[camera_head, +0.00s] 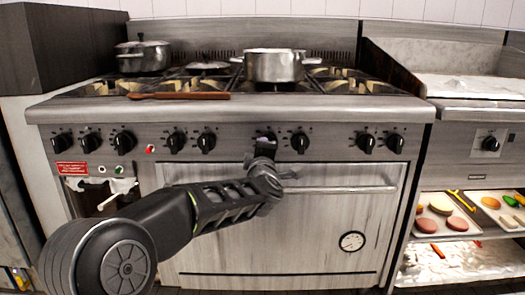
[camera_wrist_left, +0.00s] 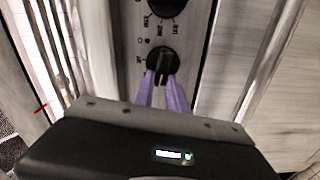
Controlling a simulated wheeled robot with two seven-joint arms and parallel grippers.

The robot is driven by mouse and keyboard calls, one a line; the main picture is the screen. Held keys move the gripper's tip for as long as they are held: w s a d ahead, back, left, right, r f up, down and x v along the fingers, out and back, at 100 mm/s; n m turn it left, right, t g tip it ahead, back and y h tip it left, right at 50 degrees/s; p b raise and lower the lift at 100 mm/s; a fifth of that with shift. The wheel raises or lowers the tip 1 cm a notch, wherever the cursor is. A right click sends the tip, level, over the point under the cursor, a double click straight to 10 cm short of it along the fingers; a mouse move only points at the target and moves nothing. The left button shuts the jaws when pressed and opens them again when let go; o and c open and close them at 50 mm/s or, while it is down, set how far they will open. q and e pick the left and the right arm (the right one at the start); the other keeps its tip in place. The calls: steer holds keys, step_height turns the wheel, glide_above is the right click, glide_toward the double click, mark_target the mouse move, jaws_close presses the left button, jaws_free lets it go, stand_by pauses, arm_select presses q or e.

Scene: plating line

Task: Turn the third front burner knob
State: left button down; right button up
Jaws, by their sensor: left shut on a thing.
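The stove's front panel (camera_head: 235,132) carries a row of black knobs. My left arm reaches in from the lower left, and its gripper (camera_head: 265,150) is at a knob (camera_head: 265,138) right of the panel's middle, partly hidden by the gripper. In the left wrist view the two purple fingers (camera_wrist_left: 163,80) are shut on the lower part of this black knob (camera_wrist_left: 162,60), one on each side. Another knob (camera_wrist_left: 166,4) shows at the top edge of that view. My right gripper is not in view.
Neighbouring knobs sit to the left (camera_head: 206,141) and right (camera_head: 299,142) of the gripper. The oven door handle (camera_head: 340,189) runs just below. Pots (camera_head: 275,66) and a wooden utensil (camera_head: 180,96) are on the stovetop. Food trays (camera_head: 440,227) are on shelves at right.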

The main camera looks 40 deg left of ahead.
arm_select(q)
steer(key=c, duration=1.3)
jaws_free()
steer(key=shift+c, duration=0.2)
steer(key=p+v, duration=0.1)
steer(key=v, duration=0.6)
steer(key=shift+s+d+p, duration=0.25)
steer(key=shift+s+p, duration=0.05)
steer(key=shift+p, duration=0.1)
